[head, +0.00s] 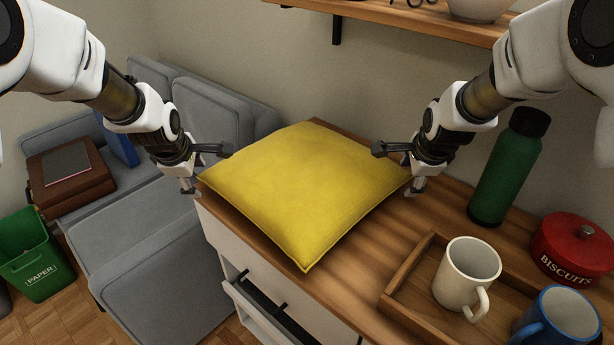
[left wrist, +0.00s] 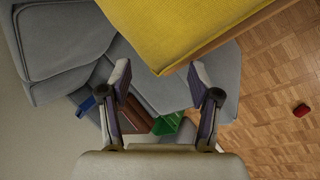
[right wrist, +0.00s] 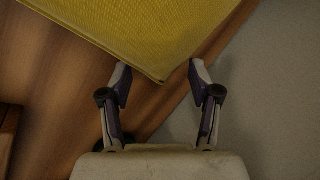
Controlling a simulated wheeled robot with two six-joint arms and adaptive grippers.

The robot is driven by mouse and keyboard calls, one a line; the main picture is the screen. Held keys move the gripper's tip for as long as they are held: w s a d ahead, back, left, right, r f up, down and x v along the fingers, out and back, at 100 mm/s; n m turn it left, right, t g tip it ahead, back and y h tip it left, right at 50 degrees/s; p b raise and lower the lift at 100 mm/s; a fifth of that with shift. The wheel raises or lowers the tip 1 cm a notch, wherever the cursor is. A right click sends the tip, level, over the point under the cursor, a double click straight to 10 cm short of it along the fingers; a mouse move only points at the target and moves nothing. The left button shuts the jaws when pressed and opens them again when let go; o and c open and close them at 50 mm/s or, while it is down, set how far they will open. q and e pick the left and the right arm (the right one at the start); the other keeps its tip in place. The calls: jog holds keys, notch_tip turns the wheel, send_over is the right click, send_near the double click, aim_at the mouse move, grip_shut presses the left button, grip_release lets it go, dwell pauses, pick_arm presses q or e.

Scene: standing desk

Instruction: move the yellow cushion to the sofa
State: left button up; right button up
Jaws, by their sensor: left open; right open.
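The yellow cushion (head: 305,185) lies flat on the wooden desk top (head: 345,290), one corner pointing toward the front edge. My left gripper (head: 208,170) is open at the cushion's left corner. In the left wrist view, the cushion (left wrist: 185,28) shows at the top, its corner just ahead of the open fingers (left wrist: 160,75). My right gripper (head: 395,170) is open at the cushion's right corner. In the right wrist view, that corner of the cushion (right wrist: 150,35) reaches between the open fingertips (right wrist: 158,75). The grey sofa (head: 165,260) stands left of the desk.
A wooden tray (head: 408,262) with a cream mug (head: 465,275) and a blue mug (head: 562,318) is at the front right. A green bottle (head: 508,170) and a red biscuit tin (head: 575,248) stand behind. A brown case (head: 75,180) lies on the sofa. A shelf (head: 400,15) hangs above.

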pick_arm(q)
jog(key=shift+w+d+f, duration=0.15)
jog(key=shift+w+f, duration=0.15)
jog(key=shift+f, duration=0.15)
pick_arm(e)
jog(key=shift+w+f, duration=0.25)
jog(key=shift+f, duration=0.2)
pick_arm(q)
jog(key=shift+d, duration=0.35)
pick_arm(e)
jog(key=shift+w+a, duration=0.1)
jog(key=shift+a, duration=0.05)
pick_arm(q)
jog(key=shift+s+d+r, duration=0.15)
jog(key=shift+d, duration=0.1)
pick_arm(e)
jog(key=shift+s+r, duration=0.1)
jog(key=shift+s, duration=0.15)
pick_arm(q)
jog(key=shift+d, duration=0.1)
pick_arm(e)
jog(key=shift+w+a, duration=0.1)
jog(key=shift+a, duration=0.1)
pick_arm(q)
jog(key=shift+d, duration=0.2)
pick_arm(e)
jog(key=shift+a, duration=0.15)
